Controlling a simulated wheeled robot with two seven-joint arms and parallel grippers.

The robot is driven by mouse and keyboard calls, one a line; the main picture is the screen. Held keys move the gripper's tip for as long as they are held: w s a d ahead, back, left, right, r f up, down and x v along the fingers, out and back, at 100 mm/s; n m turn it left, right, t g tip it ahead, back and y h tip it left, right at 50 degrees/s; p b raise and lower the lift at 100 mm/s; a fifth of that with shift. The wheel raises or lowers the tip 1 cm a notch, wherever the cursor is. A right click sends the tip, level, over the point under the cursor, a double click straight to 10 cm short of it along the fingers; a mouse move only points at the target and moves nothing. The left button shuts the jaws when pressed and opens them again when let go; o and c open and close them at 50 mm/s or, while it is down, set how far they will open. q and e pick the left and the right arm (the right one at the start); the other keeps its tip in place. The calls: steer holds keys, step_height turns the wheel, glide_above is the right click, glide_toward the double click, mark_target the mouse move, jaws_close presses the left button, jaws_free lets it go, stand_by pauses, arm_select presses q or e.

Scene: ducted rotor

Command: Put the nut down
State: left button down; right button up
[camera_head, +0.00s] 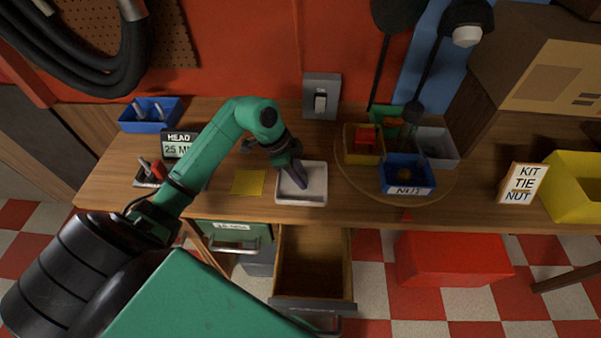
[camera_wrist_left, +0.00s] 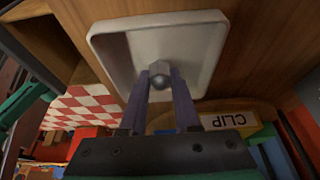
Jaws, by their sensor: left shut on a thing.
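My left gripper (camera_head: 299,179) is over the white square tray (camera_head: 314,198) on the workbench, with its fingers pointing down into it. In the left wrist view the gripper (camera_wrist_left: 160,78) is shut on a grey metal nut (camera_wrist_left: 159,69), held between the fingertips. The white tray (camera_wrist_left: 112,45) lies behind the nut in that view. I cannot tell whether the nut touches the tray floor. The nut is too small to make out in the head view. My right gripper is not in view.
A turntable (camera_head: 437,197) with several bins, including a blue one (camera_head: 407,187), stands right of the tray. A yellow note (camera_head: 248,182) lies left of it. An open drawer (camera_head: 313,303) juts out below. A "KIT TIE NUT" sign (camera_head: 522,184) stands at the right.

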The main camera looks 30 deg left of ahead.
arm_select(q)
steer(key=shift+a+f, duration=0.1)
steer(key=shift+f, duration=0.1)
steer(key=c, duration=0.6)
jaws_free()
steer(key=shift+c, duration=0.2)
steer(key=shift+r, duration=0.2)
steer(key=b+v, duration=0.2)
steer(key=v, duration=0.9)
steer(key=shift+r, duration=0.35)
steer(key=shift+a, duration=0.15)
